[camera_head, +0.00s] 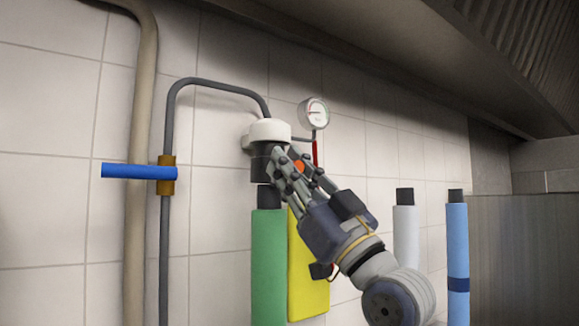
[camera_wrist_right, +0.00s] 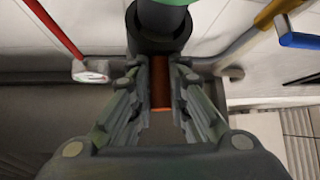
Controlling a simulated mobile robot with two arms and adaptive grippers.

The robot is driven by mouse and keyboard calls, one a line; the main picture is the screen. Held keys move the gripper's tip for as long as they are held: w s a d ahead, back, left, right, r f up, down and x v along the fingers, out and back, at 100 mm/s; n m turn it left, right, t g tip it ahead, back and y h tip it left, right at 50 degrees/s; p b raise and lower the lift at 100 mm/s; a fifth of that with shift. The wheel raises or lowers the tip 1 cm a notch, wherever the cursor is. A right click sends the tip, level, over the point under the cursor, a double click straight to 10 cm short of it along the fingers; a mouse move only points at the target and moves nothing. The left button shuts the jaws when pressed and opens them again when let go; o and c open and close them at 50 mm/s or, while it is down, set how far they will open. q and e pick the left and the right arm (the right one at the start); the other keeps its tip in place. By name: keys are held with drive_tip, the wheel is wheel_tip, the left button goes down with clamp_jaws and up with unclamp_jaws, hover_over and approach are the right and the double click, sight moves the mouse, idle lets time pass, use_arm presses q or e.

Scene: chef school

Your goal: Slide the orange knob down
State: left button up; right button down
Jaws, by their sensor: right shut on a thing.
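The orange knob (camera_head: 299,166) shows as a small orange patch between the fingers of my right gripper (camera_head: 283,170) in the head view. In the right wrist view the knob (camera_wrist_right: 161,88) is an orange-brown strip between the two fingers, and my right gripper (camera_wrist_right: 160,72) is shut on it. The knob is at a dark cylindrical fitting (camera_head: 262,163) below a white cap (camera_head: 269,130) on the wall. The fingers hide most of the knob. My left gripper is not in view.
A green cylinder (camera_head: 268,265) hangs below the fitting, beside a yellow panel (camera_head: 308,280). A pressure gauge (camera_head: 314,112) is at the upper right. A pipe with a blue handle (camera_head: 138,171) is at left. White (camera_head: 406,235) and light blue (camera_head: 457,255) cylinders stand right of my arm.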

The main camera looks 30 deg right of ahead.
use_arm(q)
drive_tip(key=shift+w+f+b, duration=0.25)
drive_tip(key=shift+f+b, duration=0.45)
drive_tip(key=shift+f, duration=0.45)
use_arm(e)
wheel_tip(320, 180, down, 3)
drive_tip(key=shift+w+a, duration=0.1)
drive_tip(key=shift+w, duration=0.05)
drive_tip(key=c, duration=1.6)
unclamp_jaws()
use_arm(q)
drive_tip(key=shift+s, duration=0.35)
use_arm(e)
drive_tip(key=shift+o, duration=0.3)
drive_tip(key=shift+s+r, duration=0.1)
drive_tip(key=shift+s, duration=0.1)
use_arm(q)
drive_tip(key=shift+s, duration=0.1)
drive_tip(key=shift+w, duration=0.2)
use_arm(e)
drive_tip(key=v, duration=1.2)
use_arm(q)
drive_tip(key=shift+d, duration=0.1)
